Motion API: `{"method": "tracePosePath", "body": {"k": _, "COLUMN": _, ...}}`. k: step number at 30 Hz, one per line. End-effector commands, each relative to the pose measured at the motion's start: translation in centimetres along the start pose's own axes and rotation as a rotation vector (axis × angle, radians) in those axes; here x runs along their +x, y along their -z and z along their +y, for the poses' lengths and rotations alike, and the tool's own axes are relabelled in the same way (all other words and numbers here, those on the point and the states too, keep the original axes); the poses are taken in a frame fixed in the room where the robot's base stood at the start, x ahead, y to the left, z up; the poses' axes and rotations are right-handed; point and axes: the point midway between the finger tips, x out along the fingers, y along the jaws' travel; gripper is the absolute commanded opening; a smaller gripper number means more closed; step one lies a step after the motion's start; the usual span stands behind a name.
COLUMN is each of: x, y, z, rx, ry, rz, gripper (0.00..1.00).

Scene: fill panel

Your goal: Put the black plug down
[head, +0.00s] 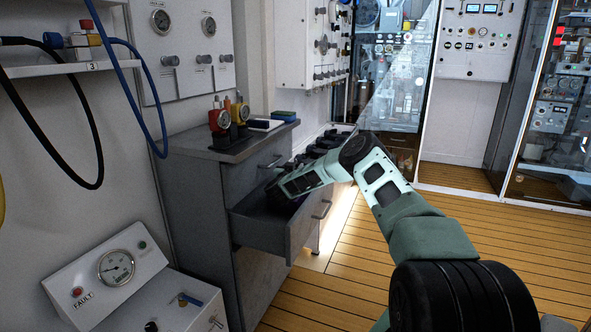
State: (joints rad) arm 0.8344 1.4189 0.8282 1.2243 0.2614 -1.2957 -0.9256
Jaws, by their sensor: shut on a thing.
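My arm reaches left across the open grey drawer (272,236) of the cabinet. My gripper (284,192) is at its far end, dark and small, over or just inside the drawer opening. It is shut on a dark thing, taken as the black plug; its outline merges with the dark gripper and the shade of the drawer. I cannot tell whether it touches the drawer floor. The drawer's inside is mostly hidden by shade and my arm.
The grey cabinet (200,190) carries red and yellow gauge fittings (219,124) and a blue-topped item (284,115). A gauge box (115,268) stands front left. Hoses (97,150) hang at left. The wooden floor (340,290) is clear in front of the drawer.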

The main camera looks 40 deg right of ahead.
Motion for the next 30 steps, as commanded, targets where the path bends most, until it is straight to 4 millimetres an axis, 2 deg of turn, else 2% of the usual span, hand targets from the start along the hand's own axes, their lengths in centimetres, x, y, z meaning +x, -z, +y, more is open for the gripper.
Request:
{"method": "tracePosePath", "body": {"k": 7, "x": 0.0, "y": -0.5, "z": 0.0, "rx": 0.000, "ry": 0.000, "rz": 0.000, "gripper": 0.02}}
{"method": "tracePosePath", "body": {"k": 8, "x": 0.0, "y": -0.5, "z": 0.0, "rx": 0.001, "ry": 0.000, "rz": -0.001, "gripper": 0.31}}
{"method": "tracePosePath", "body": {"k": 9, "x": 0.0, "y": -0.5, "z": 0.0, "rx": 0.001, "ry": 0.000, "rz": -0.001, "gripper": 0.42}}
{"method": "tracePosePath", "body": {"k": 10, "x": 0.0, "y": -0.5, "z": 0.0, "rx": 0.001, "ry": 0.000, "rz": -0.001, "gripper": 0.47}}
{"method": "tracePosePath", "body": {"k": 17, "x": 0.0, "y": -0.5, "z": 0.0, "rx": 0.000, "ry": 0.000, "rz": -0.001, "gripper": 0.47}}
{"method": "tracePosePath", "body": {"k": 21, "x": 0.0, "y": 0.2, "z": 0.0, "rx": 0.001, "ry": 0.000, "rz": -0.001, "gripper": 0.47}}
{"method": "tracePosePath", "body": {"k": 26, "x": -2.4, "y": 0.2, "z": -0.2, "rx": -0.001, "ry": 0.005, "rz": -0.001, "gripper": 0.47}}
{"method": "tracePosePath", "body": {"k": 30, "x": -5.5, "y": 0.2, "z": -0.2, "rx": -0.002, "ry": 0.006, "rz": -0.002, "gripper": 0.47}}
